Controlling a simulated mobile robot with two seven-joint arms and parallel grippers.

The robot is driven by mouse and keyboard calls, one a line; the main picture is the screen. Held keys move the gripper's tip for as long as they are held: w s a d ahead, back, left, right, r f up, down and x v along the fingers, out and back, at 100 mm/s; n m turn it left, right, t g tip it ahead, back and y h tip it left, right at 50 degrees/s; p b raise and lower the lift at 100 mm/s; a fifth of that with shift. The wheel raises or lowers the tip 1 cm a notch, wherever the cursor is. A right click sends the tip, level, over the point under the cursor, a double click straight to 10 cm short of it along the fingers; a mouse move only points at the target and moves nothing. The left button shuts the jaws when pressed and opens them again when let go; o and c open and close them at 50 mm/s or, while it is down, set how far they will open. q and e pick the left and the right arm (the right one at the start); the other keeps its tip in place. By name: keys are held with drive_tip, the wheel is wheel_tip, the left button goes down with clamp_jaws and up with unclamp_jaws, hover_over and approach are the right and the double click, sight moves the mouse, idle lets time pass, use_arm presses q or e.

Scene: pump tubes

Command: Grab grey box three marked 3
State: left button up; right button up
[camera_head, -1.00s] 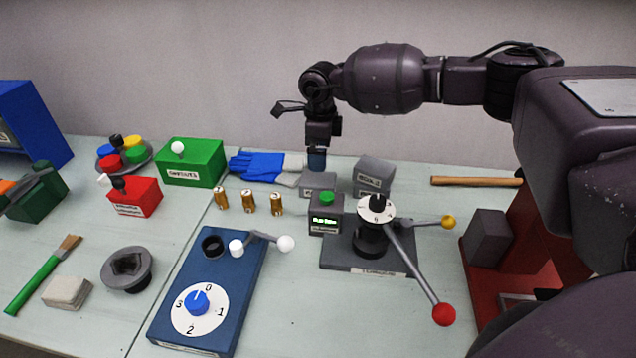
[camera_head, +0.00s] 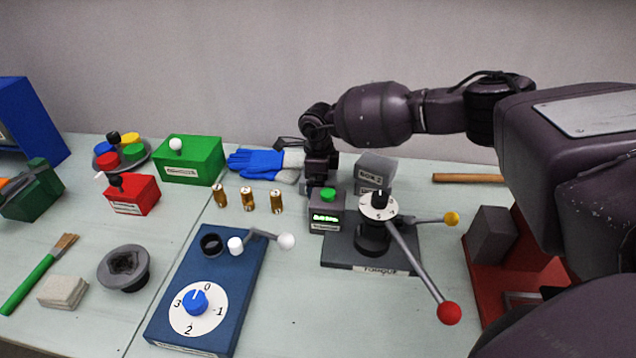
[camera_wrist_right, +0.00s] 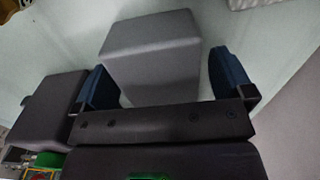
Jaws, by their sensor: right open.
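In the wrist view a plain grey box (camera_wrist_right: 150,55) sits between the two blue fingers of my right gripper (camera_wrist_right: 165,82). The fingers are open, one on each side of it; I cannot tell whether they touch it. No number shows on its visible faces. In the head view my right gripper (camera_head: 320,174) is low behind the dark grey box with a green button (camera_head: 326,215), and the grey box under it is mostly hidden. Another grey box, whose label seems to read BOX 2 (camera_head: 374,173), stands just to the right. My left gripper is out of view.
A lever device (camera_head: 372,250) with a red-tipped arm stands in front and to the right. A darker grey box (camera_wrist_right: 42,108) is close to one finger in the wrist view.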

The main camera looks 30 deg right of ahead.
drive_tip(key=shift+r, duration=0.1)
drive_tip(key=shift+c, duration=0.2)
drive_tip(key=c, duration=1)
drive_tip(key=shift+c, duration=0.2)
